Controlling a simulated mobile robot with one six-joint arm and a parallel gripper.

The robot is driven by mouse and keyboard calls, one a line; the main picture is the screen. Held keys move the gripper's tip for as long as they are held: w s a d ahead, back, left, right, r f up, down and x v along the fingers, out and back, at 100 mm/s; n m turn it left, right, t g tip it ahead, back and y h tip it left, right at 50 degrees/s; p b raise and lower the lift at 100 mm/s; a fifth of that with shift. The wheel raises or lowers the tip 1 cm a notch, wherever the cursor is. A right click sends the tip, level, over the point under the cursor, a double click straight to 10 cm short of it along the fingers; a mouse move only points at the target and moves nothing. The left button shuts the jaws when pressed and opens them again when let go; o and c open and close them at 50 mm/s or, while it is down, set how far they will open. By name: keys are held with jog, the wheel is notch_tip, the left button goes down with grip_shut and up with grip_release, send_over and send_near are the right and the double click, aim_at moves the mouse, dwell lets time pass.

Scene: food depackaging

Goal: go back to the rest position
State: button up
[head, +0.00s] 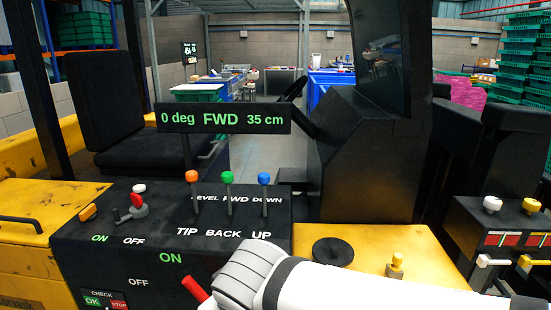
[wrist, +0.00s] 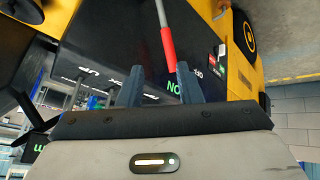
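My gripper (wrist: 158,82) shows in the wrist view with its two dark fingers apart and nothing clearly held between them. A red-handled lever (wrist: 168,48) on a pale shaft lies just beyond the fingertips, nearer the right finger; I cannot tell whether it touches. In the head view my white arm reaches in from the bottom right, and the red handle (head: 195,290) shows at its left, near the ON label. The gripper fingers are hidden in the head view.
A black console (head: 150,255) carries an orange-knobbed lever (head: 192,177), a green one (head: 228,178) and a blue one (head: 264,179). Above it a display (head: 222,117) reads 0 deg FWD 35 cm. A black seat (head: 110,110) stands at left, a dark column (head: 365,130) at right.

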jog(key=s+d+m+g+h+p, duration=0.2)
jog(key=d+m+p, duration=0.4)
jog(key=d, duration=1.6)
jog(key=m+g+h, duration=0.1)
jog(key=m+g, duration=0.1)
jog(key=m, duration=0.1)
jog(key=shift+f, duration=0.25)
